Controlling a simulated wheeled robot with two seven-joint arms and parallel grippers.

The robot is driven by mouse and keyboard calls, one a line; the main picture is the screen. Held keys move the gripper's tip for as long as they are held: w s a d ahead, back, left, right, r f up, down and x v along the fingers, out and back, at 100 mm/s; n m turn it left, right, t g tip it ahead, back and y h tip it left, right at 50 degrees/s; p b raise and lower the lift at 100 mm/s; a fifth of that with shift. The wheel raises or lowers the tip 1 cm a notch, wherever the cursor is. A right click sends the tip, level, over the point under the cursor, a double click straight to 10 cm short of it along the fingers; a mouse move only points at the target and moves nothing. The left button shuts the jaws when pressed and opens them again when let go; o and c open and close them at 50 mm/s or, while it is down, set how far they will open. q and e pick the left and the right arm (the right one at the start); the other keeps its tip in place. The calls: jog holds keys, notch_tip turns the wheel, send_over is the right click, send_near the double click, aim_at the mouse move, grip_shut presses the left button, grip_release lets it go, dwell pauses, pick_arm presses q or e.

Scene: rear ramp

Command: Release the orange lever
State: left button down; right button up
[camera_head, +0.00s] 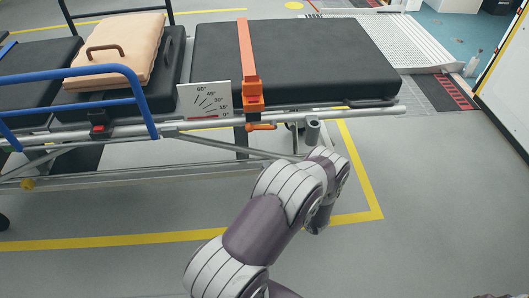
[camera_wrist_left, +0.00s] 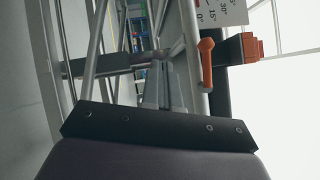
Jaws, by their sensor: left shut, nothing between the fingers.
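The orange lever (camera_head: 262,127) sticks out from the near side rail of the stretcher, just below the orange buckle (camera_head: 253,98). In the left wrist view the lever (camera_wrist_left: 207,62) hangs beside the rail, with a rounded knob at one end. My left gripper (camera_wrist_left: 167,82) is shut and empty. In that view its fingers lie to the left of the lever, apart from it. In the head view my left arm reaches up from the bottom toward the rail, and its fingers are mostly hidden by the wrist. My right gripper is not in view.
The stretcher has a black mattress (camera_head: 300,55), an orange strap (camera_head: 246,50), a blue side rail (camera_head: 75,72) and a white angle card (camera_head: 205,100). A beige case (camera_head: 118,48) lies on it. A metal ramp (camera_head: 400,45) stands behind. The grey floor in front is clear.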

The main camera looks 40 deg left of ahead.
pick_arm(q)
jog(key=shift+s+d+f, duration=0.15)
jog(key=shift+d+f, duration=0.25)
jog(key=shift+d, duration=0.2)
jog(key=shift+s+d+f, duration=0.15)
jog(key=shift+d+f, duration=0.25)
jog(key=shift+d, duration=0.15)
